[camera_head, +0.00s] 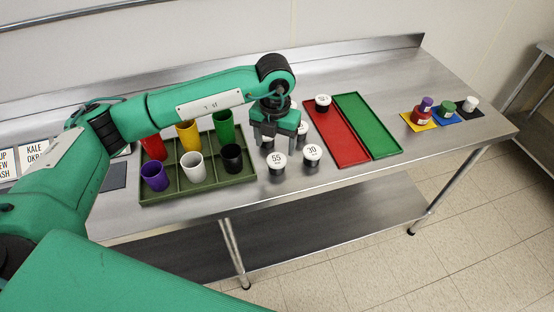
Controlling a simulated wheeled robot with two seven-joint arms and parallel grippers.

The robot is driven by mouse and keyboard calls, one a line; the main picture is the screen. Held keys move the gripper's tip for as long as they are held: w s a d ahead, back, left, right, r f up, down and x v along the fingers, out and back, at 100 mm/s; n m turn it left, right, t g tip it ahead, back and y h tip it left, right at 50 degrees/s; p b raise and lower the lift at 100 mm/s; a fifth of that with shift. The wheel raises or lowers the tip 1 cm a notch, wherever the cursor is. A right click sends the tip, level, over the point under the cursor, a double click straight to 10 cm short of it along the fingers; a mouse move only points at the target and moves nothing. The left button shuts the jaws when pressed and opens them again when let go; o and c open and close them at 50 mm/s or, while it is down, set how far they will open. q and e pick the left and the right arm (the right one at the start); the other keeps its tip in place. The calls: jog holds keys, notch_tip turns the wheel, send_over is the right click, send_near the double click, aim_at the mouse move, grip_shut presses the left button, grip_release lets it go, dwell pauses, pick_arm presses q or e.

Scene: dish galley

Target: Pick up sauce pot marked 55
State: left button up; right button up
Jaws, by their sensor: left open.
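The sauce pot marked 55 (277,163) is a small dark pot with a white lid, standing on the steel table near its front edge. My left gripper (272,139) is open and points down, just behind and above this pot in the picture. Its fingers partly hide another white-lidded pot (267,143). The pot marked 30 (312,154) stands right of the 55 pot. My right gripper is not in view.
A green crate (212,186) of coloured cups stands to the left. A red tray (335,134) and a green tray (367,125) lie to the right, with a white-lidded pot (322,103) on the red one. Small containers on coloured mats (420,123) stand at the far right.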

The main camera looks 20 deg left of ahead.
aim_at(276, 160)
pick_arm(q)
jog(key=shift+w+f, duration=0.2)
jog(key=shift+f, duration=1)
jog(key=shift+s+f+p, duration=0.1)
jog(key=shift+f+p, duration=0.35)
notch_tip(276, 160, down, 4)
jog(key=shift+r+p, duration=0.25)
jog(key=shift+p, duration=0.65)
jog(key=shift+f, duration=0.6)
jog(key=c, duration=1)
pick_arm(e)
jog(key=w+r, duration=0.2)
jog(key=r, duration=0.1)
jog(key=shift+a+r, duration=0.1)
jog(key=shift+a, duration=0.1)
